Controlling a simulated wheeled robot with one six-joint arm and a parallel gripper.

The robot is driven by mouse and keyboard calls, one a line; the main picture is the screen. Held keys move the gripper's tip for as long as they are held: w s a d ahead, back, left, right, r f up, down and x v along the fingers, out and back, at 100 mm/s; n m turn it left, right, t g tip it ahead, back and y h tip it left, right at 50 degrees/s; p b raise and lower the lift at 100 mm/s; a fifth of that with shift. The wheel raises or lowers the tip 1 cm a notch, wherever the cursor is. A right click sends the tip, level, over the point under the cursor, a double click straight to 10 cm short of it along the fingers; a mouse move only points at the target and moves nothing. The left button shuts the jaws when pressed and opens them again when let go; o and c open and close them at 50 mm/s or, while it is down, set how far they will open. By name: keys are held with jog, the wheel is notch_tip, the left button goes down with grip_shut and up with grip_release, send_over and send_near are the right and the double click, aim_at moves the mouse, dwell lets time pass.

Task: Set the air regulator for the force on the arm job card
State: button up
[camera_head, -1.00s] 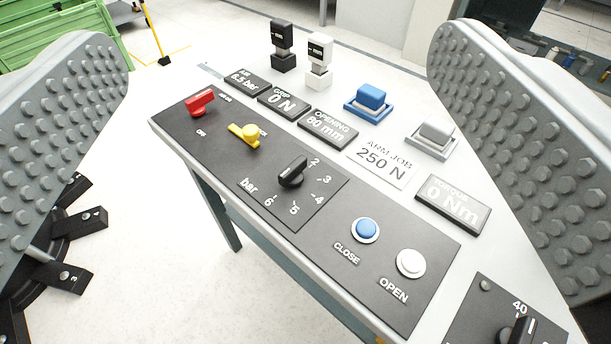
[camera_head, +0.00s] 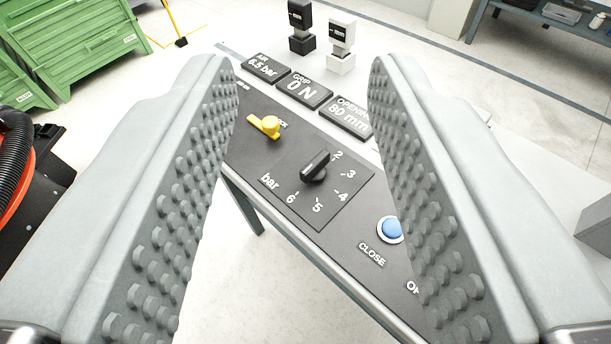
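The air regulator is a black knob (camera_head: 315,167) on a dark panel with a bar scale marked 2 to 6. Its pointer end lies towards the upper right, near the 2. My gripper (camera_head: 305,85) has two grey studded jaws, one on each side of the knob in the picture. They are apart and nothing is between them; the knob is not touched as far as I can see. The arm job card, which read 250 N earlier, is hidden behind the right jaw.
A yellow lever (camera_head: 266,126) sits left of the knob. A blue CLOSE button (camera_head: 391,229) is right of it, partly by the right jaw. Displays read air 6.5 bar (camera_head: 264,67), grip 0 N (camera_head: 305,91) and opening 80 mm (camera_head: 347,117). Green crates (camera_head: 75,40) stand at upper left.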

jog(key=w+f+m+g, duration=0.2)
jog(key=w+f+g, duration=0.15)
jog(key=w, duration=0.25)
jog(key=w+f+m+g, duration=0.2)
jog(key=w+g, duration=0.2)
jog(key=w, duration=0.2)
jog(key=m+g, duration=0.4)
jog(key=g, duration=0.4)
send_near(315, 161)
notch_tip(315, 161, down, 9)
jog(key=shift+w+f, duration=0.1)
jog(key=shift+w, duration=0.05)
grip_shut()
